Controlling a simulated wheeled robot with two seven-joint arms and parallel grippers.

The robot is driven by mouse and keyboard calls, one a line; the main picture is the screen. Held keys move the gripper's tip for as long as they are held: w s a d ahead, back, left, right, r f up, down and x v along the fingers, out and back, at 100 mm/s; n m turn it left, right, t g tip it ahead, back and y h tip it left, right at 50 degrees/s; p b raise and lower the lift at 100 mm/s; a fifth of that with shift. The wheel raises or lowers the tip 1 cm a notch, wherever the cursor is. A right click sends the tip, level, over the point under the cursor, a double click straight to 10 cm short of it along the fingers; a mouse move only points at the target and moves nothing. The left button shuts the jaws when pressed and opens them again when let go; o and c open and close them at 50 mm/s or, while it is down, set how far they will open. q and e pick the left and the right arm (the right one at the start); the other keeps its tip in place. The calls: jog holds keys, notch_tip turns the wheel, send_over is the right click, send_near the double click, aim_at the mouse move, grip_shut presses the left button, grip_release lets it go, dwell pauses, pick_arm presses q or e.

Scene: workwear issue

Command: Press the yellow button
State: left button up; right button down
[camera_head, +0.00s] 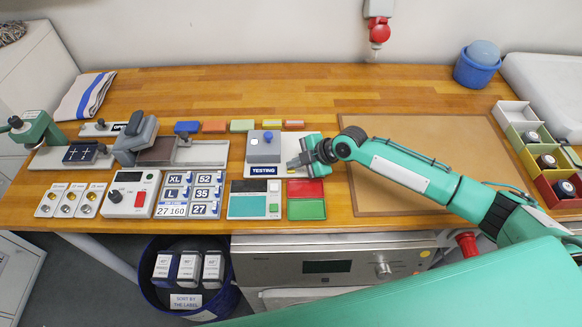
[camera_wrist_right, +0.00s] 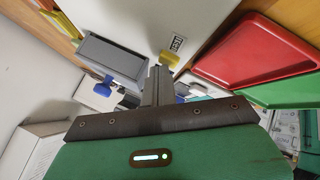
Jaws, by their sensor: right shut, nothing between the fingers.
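My right gripper (camera_head: 291,164) is shut and empty, reaching in from the right over a white plate beside a grey box (camera_head: 262,149) with a blue knob. In the right wrist view its closed fingertips (camera_wrist_right: 160,72) point at a small yellow block (camera_wrist_right: 170,60), likely the yellow button, on the white plate (camera_wrist_right: 150,25). The fingertips partly cover it. I cannot tell whether they touch it. In the head view the button is not clearly visible behind the gripper. My left gripper is out of view.
A red tray (camera_head: 305,189) and a green tray (camera_head: 306,209) lie just in front of the gripper. The TESTING sign (camera_head: 264,171) stands beside it. Coloured blocks, including a yellow one (camera_head: 271,123), line the back. The brown mat (camera_head: 420,135) is bare beyond my arm.

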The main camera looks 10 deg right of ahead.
aim_at(295, 170)
jog(key=shift+r, duration=0.1)
jog(key=shift+r+p, duration=0.4)
jog(key=shift+r, duration=0.3)
jog(key=shift+r, duration=0.1)
jog(key=shift+r+p, duration=1.55)
jog(key=shift+r, duration=0.9)
jog(key=shift+d, duration=0.1)
